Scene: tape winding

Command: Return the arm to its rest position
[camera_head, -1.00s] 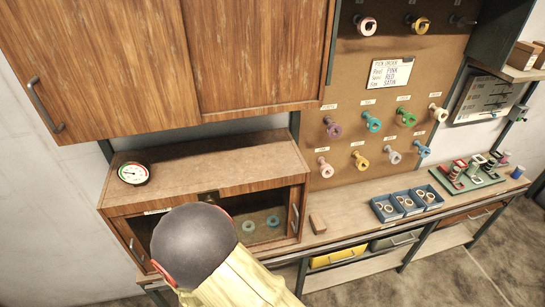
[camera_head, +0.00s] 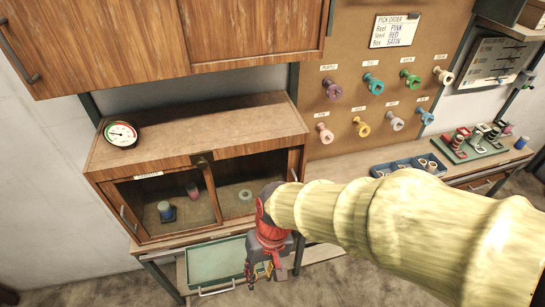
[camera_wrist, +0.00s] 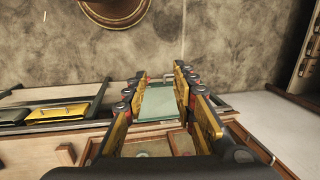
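My gripper (camera_head: 268,271) hangs in front of the wooden cabinet (camera_head: 200,158), pointing down beside the green drawer. My arm reaches in from the right of the head view. In the wrist view my gripper's two fingers (camera_wrist: 180,72) stand apart with a gap between them, and I see nothing held there. The green drawer (camera_head: 215,262) shows pulled out below the cabinet, and it also shows beyond the fingers in the wrist view (camera_wrist: 158,102).
The cabinet holds a blue spool (camera_head: 166,211), a pink spool (camera_head: 192,190) and a pale ring (camera_head: 245,195). A gauge (camera_head: 121,134) stands on top. Colored reels hang on the pegboard (camera_head: 345,140).

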